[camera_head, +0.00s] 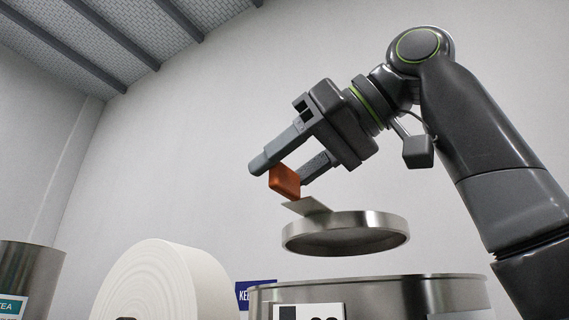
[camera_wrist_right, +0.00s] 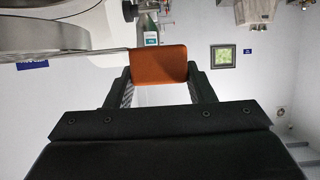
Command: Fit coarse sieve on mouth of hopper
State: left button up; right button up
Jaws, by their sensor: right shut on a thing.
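The coarse sieve (camera_head: 346,236) is a round, shallow metal ring with a flat tab and an orange grip block (camera_head: 285,181). My right gripper (camera_head: 285,174) is shut on the orange block, which also shows between the fingers in the right wrist view (camera_wrist_right: 158,64). The sieve hangs roughly level in the air above the hopper (camera_head: 400,290), a wide steel cylinder at the bottom of the head view. A gap shows between the sieve and the hopper rim. The hopper's inside is hidden. My left gripper is out of view.
A large white roll (camera_head: 165,280) stands left of the hopper. A steel drum with a tea label (camera_head: 30,270) is at the far left. A blue sign (camera_head: 257,292) is partly hidden behind the hopper. The air above the hopper is otherwise clear.

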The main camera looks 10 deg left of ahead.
aim_at(285, 206)
jog(key=shift+f+b, duration=0.3)
jog(key=shift+f, duration=0.25)
jog(key=shift+s+f+b, duration=0.1)
jog(key=shift+f+b, duration=0.25)
notch_tip(285, 206, down, 3)
jog(key=b, duration=0.2)
jog(key=shift+s+b, duration=0.1)
jog(key=shift+b, duration=0.25)
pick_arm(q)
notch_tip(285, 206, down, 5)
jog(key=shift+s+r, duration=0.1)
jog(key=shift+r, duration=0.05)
pick_arm(e)
jog(key=shift+f, duration=0.2)
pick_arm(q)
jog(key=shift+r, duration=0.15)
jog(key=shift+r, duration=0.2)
